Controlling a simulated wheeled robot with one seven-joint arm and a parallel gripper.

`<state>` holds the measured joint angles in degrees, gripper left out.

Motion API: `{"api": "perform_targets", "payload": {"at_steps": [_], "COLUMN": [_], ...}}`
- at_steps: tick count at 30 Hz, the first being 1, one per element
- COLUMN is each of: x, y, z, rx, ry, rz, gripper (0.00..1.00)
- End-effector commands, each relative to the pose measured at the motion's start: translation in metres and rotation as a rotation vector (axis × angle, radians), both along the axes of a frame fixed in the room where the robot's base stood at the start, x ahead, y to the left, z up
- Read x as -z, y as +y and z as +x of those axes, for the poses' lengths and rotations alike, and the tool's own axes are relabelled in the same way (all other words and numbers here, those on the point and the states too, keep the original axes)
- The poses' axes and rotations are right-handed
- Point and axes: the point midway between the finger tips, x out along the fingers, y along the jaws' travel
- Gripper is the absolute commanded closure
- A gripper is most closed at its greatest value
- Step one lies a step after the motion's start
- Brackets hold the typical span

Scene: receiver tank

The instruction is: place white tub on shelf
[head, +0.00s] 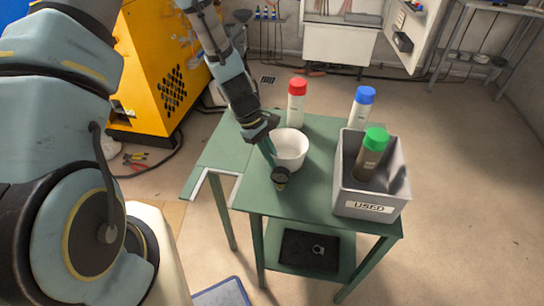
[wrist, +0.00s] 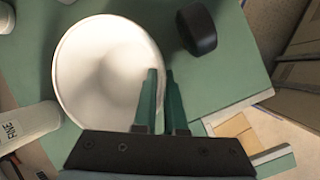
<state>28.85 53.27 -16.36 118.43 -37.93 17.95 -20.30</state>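The white tub (head: 292,147) stands upright on the green table, left of the grey bin. It also shows from above in the wrist view (wrist: 95,70), round and apparently empty. My gripper (head: 269,156) points down at the tub's near-left rim. In the wrist view my gripper's two green fingers (wrist: 161,72) have a narrow gap at the tub's edge, one finger over the tub and one outside it. Whether they press on the rim cannot be told. A green lower shelf (head: 346,258) lies under the tabletop.
A dark round object (head: 281,175) sits close to the tub. A red-capped bottle (head: 297,103) and a blue-capped bottle (head: 360,108) stand behind. The grey bin (head: 368,209), marked USED, holds a green-capped bottle (head: 371,155). A black item (head: 297,250) lies on the lower shelf.

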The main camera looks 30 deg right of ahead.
Motion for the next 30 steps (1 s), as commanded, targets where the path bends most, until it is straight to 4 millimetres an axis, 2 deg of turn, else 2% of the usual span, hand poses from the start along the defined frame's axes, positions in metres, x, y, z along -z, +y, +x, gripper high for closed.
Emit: {"api": "perform_targets", "payload": {"at_steps": [1,7,14,20,30], "x": [0.0,0.0,-0.001,-0.01,-0.065], "y": [0.0,0.0,0.0,0.002,0.018], "z": [0.0,0.0,0.0,0.004,0.024], "rx": [0.0,0.0,0.0,0.001,0.0], "ry": [0.0,0.0,0.0,-0.003,-0.006], "rz": [0.0,0.0,0.0,-0.002,-0.003], "gripper": [0.85,0.63,0.63,0.63,0.63]}}
